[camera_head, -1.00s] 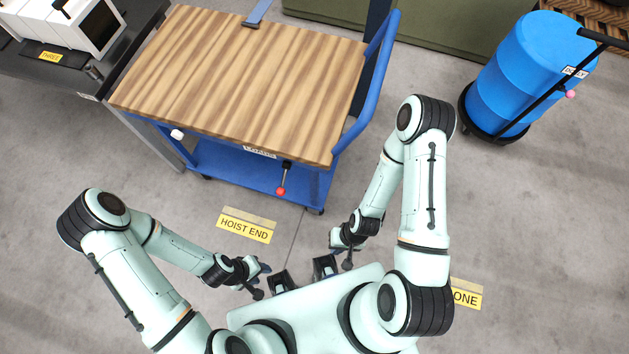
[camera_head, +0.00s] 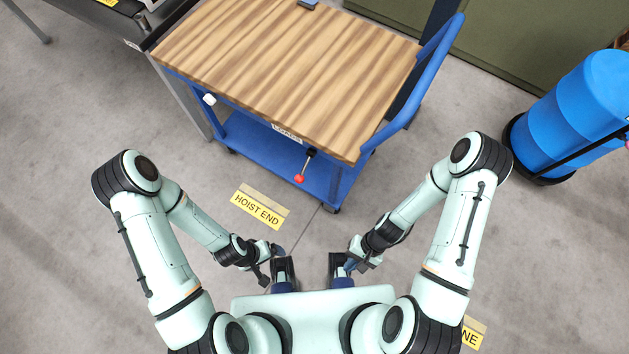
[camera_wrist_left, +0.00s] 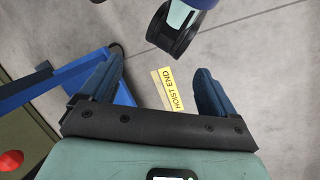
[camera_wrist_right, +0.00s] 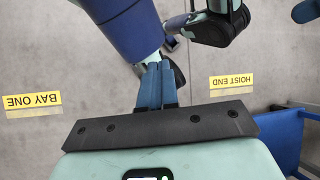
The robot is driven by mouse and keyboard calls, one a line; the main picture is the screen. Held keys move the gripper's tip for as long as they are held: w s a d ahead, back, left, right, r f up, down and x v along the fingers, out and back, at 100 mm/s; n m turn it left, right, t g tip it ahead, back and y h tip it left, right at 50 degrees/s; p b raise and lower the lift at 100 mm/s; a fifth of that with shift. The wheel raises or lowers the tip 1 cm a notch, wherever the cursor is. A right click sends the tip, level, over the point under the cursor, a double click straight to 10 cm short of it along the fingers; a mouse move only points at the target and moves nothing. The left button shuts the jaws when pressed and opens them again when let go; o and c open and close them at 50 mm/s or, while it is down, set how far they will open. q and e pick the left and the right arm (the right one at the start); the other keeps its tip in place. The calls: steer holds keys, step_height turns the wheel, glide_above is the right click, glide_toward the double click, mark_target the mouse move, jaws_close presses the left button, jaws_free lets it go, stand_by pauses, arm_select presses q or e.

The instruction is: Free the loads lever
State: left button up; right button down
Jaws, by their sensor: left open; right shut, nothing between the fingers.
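The lever (camera_head: 306,164) is a short black bar with a red ball end, hanging from the front side of the wood-topped blue cart (camera_head: 290,60). It sits just right of a white label that appears to read LOADS (camera_head: 287,131). My left gripper (camera_wrist_left: 160,65) is open and empty. In the head view my left gripper (camera_head: 277,250) is near my body, below and left of the lever and apart from it. My right gripper (camera_wrist_right: 155,72) is shut on nothing. In the head view my right gripper (camera_head: 354,264) is also near my body, apart from the lever.
A white knob (camera_head: 209,99) is on the cart's front left. A HOIST END floor sign (camera_head: 259,208) lies before the cart. A blue barrel (camera_head: 590,115) stands at the right, a dark table (camera_head: 110,25) at the upper left. Bare floor lies between me and the cart.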

mark_target(305, 167)
steer(key=w+a+f+m+t+y+b, duration=0.2)
steer(key=w+m+t+y+b, duration=0.35)
steer(key=w+y+b, duration=0.8)
arm_select(q)
steer(key=w+a+f+t, duration=0.1)
steer(key=w+f, duration=0.2)
steer(key=f, duration=0.4)
steer(key=w+a+f+t+y, duration=0.1)
steer(key=w+a+f, duration=0.1)
steer(key=w+f, duration=0.2)
step_height(305, 167, down, 3)
steer(key=shift+f+n+t+p, duration=0.1)
steer(key=shift+n+t+p, duration=0.2)
steer(key=shift+p, duration=0.15)
arm_select(e)
steer(key=w+d+r+t, duration=0.3)
steer(key=w+d+t, duration=0.2)
steer(key=w, duration=0.5)
steer(key=shift+d+r+m+t, duration=0.15)
steer(key=shift+m+t, duration=0.2)
steer(key=shift+t, duration=0.3)
